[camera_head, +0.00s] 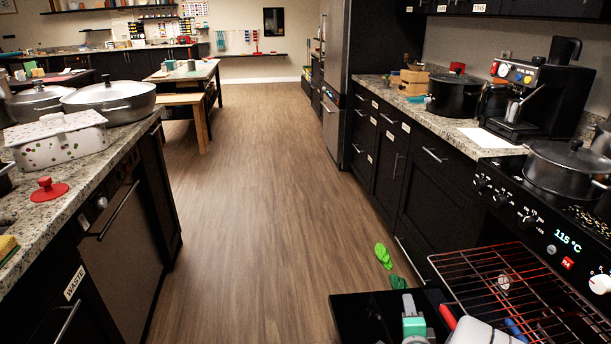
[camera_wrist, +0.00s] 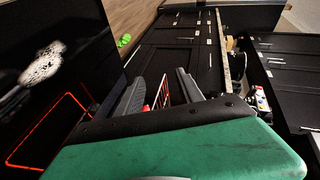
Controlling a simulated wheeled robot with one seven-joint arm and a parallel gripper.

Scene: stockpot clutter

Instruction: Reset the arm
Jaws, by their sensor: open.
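My gripper (camera_wrist: 158,90) shows in the wrist view with its two dark fingers spread apart and nothing between them. Its green body fills the bottom of that view. Through the gap I see part of a red-lit wire rack. In the head view a teal and grey part of my arm is at the bottom edge, over the dark open oven door and beside the oven rack (camera_head: 520,295). The fingertips are hard to make out there.
The oven (camera_head: 545,225) stands open at right, with a stockpot (camera_head: 568,165) on top. Green items (camera_head: 383,256) lie on the floor near its door. A coffee machine (camera_head: 535,95) and a black pot (camera_head: 455,93) stand on the right counter. The middle aisle floor (camera_head: 250,200) is clear.

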